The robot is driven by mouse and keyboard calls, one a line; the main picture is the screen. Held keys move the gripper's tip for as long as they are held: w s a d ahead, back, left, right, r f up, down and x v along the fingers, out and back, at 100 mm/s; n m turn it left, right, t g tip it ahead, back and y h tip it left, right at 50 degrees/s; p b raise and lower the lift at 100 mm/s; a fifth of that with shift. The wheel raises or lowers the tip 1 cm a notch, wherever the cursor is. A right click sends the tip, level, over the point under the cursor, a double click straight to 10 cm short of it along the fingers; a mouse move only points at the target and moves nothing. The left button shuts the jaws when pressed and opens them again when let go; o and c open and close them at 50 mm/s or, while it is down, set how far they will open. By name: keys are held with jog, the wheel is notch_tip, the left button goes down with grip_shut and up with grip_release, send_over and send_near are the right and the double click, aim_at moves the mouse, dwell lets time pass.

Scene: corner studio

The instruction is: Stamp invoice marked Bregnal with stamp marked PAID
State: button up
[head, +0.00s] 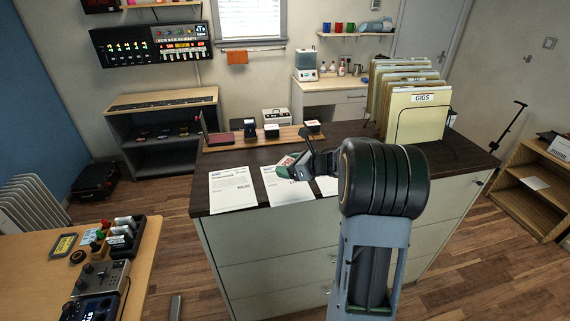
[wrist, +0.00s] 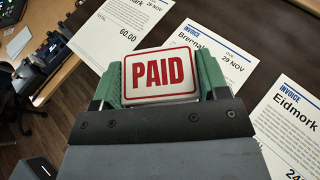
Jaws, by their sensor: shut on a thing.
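My gripper (head: 296,168) is shut on the PAID stamp (wrist: 160,74), whose white top label has red letters and faces the wrist camera. The green finger pads clasp it from both sides. The stamp is above the middle invoice, marked Bregnal (wrist: 217,47), dated 29 NOV. The stamp and fingers hide its lower part; whether the stamp touches the paper I cannot tell. In the head view this invoice (head: 272,188) lies between two others on the dark cabinet top. The left invoice (head: 232,188) reads "mark" at its end; the right one, marked Eidmark (wrist: 295,118), is partly cut off.
A wooden board (head: 222,146) behind the invoices holds several small dark stamps or pads. A file rack with a GIGS folder (head: 416,115) stands at the cabinet's right. A desk with electronic gear (head: 102,279) is at the lower left.

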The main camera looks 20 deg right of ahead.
aim_at(289, 188)
notch_tip(289, 188, down, 5)
jog(key=shift+s+b, duration=0.1)
jog(key=shift+b, duration=0.95)
jog(key=shift+f+b, duration=0.6)
jog(key=shift+b, duration=0.4)
jog(key=shift+f+b, duration=0.35)
jog(key=shift+b, duration=0.1)
dwell(0.7)
jog(key=shift+r+p, duration=1.75)
jog(key=shift+r, duration=2.1)
